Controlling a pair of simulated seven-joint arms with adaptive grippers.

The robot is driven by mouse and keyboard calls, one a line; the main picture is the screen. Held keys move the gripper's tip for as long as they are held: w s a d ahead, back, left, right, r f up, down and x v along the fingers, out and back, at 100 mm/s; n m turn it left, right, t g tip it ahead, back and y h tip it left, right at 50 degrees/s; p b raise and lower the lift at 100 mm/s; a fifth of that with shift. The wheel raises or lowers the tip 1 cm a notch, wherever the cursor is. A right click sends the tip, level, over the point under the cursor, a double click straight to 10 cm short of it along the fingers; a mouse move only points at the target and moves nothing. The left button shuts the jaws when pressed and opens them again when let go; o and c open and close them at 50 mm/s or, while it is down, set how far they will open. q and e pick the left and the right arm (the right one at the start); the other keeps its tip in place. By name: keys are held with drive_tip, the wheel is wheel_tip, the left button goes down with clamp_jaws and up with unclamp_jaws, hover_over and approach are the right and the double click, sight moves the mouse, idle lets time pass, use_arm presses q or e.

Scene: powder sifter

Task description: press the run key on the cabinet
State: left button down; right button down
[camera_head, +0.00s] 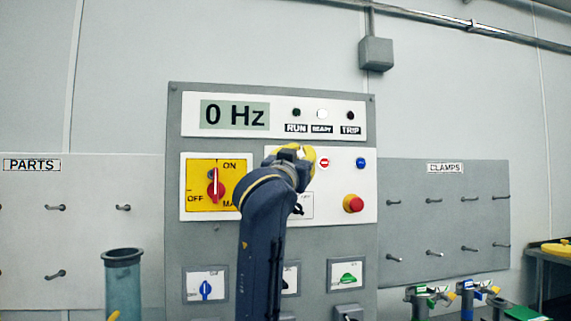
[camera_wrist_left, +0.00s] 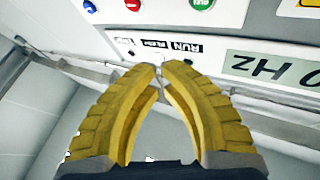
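The grey cabinet (camera_head: 228,105) stands straight ahead. Its round green key (camera_wrist_left: 202,4) shows at the top edge of the left wrist view, beside a red key (camera_wrist_left: 133,4) and a blue key (camera_wrist_left: 89,6). In the head view my left gripper (camera_head: 298,149) hides the green key; the red key (camera_head: 324,162) and blue key (camera_head: 361,162) show to its right. In the left wrist view the yellow fingertips (camera_wrist_left: 161,66) meet with nothing between them, apart from the green key in the picture. The display (camera_head: 234,115) reads 0 Hz. My right gripper is not in view.
The READY lamp (camera_head: 322,114) is white; the RUN lamp (camera_head: 297,113) looks dark. A red emergency knob (camera_head: 353,203) sits lower right on the panel. The red main switch (camera_head: 215,187) is upright at left. A blue cylinder (camera_head: 122,285) stands front left.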

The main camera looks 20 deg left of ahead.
use_arm(q)
drive_tip(key=w+a, duration=0.4)
drive_tip(key=w, duration=0.3)
drive_tip(key=shift+w, duration=0.35)
drive_tip(key=shift+w+a, duration=0.5)
drive_tip(key=shift+w, duration=0.3)
idle(2.7)
drive_tip(key=shift+s+d, duration=0.1)
drive_tip(key=shift+s+d+f, duration=0.1)
drive_tip(key=shift+s+d, duration=0.2)
drive_tip(key=shift+s, duration=0.35)
drive_tip(key=shift+s, duration=0.1)
drive_tip(key=shift+s+d, duration=0.4)
drive_tip(key=shift+s, duration=0.3)
drive_tip(key=shift+s+d, duration=0.4)
drive_tip(key=shift+s, duration=0.35)
drive_tip(key=shift+s+d, duration=0.4)
drive_tip(key=shift+s, duration=0.3)
